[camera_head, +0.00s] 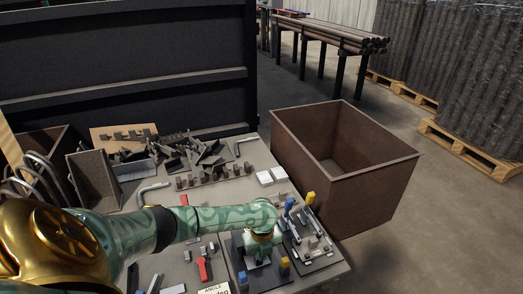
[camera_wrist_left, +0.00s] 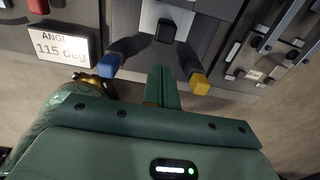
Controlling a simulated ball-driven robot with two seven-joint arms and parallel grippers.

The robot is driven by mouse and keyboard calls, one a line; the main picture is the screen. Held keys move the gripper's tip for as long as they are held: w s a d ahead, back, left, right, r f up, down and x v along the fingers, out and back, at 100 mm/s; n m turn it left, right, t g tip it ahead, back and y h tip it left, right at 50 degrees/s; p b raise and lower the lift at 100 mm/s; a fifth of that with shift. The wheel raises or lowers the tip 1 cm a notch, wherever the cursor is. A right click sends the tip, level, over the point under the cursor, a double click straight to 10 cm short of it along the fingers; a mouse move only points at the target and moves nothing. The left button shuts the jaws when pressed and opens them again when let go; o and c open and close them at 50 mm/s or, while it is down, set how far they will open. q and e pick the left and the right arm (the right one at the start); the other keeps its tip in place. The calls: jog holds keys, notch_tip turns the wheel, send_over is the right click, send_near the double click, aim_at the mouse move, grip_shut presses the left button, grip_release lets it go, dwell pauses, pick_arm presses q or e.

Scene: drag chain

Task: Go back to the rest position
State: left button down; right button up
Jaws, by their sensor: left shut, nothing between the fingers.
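My left gripper (camera_head: 262,246) is over the front right of the work table, fingers down. In the left wrist view the green fingers (camera_wrist_left: 161,86) are shut together with nothing between them. They are over a dark fixture with a blue-tipped handle (camera_wrist_left: 110,66) on one side and a yellow-tipped handle (camera_wrist_left: 200,84) on the other. I cannot tell whether the fingers touch the fixture. The fixture is partly hidden by my left arm in the head view. My right gripper is in neither view.
A sign reading 115 deg (camera_wrist_left: 62,45) is beside the fixture. A second fixture (camera_head: 312,243) with blue and yellow handles stands close to the right. A brown open bin (camera_head: 375,195) stands past the table's right edge. Metal parts (camera_head: 190,155) crowd the table's back.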

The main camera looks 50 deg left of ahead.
pick_arm(q)
notch_tip(320, 180, up, 2)
jog(key=shift+r+p, duration=0.1)
jog(key=shift+p, duration=0.5)
